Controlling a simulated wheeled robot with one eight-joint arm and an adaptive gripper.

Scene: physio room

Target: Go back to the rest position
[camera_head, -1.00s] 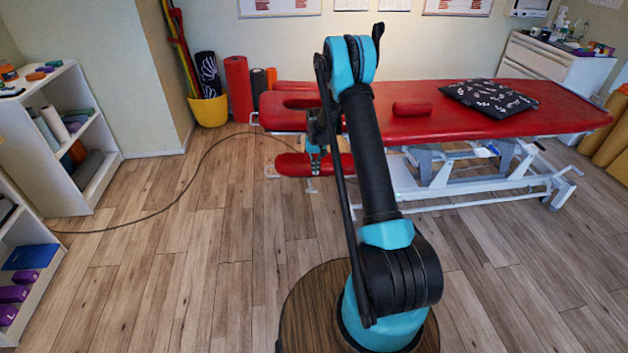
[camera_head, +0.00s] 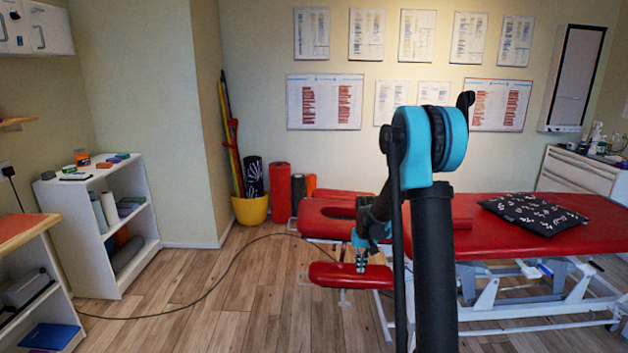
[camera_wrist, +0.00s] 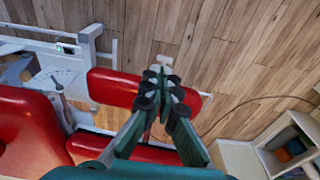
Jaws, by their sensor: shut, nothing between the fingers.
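My gripper (camera_head: 361,262) hangs from the folded arm in the middle of the head view, pointing down in front of the red treatment table. It is empty, and its fingers are together. In the wrist view my gripper (camera_wrist: 162,78) shows with its fingertips meeting over the red armrest pad (camera_wrist: 118,88) of the table. I cannot tell how far the fingertips are from the pad. The pad also shows in the head view (camera_head: 330,276), just left of my gripper.
The red treatment table (camera_head: 510,238) fills the right, with a patterned dark cushion (camera_head: 533,214) on it. A white shelf (camera_head: 88,240) stands left. A yellow bucket (camera_head: 250,210) stands by the wall. A cable (camera_head: 205,292) crosses the wooden floor, which is otherwise clear at centre left.

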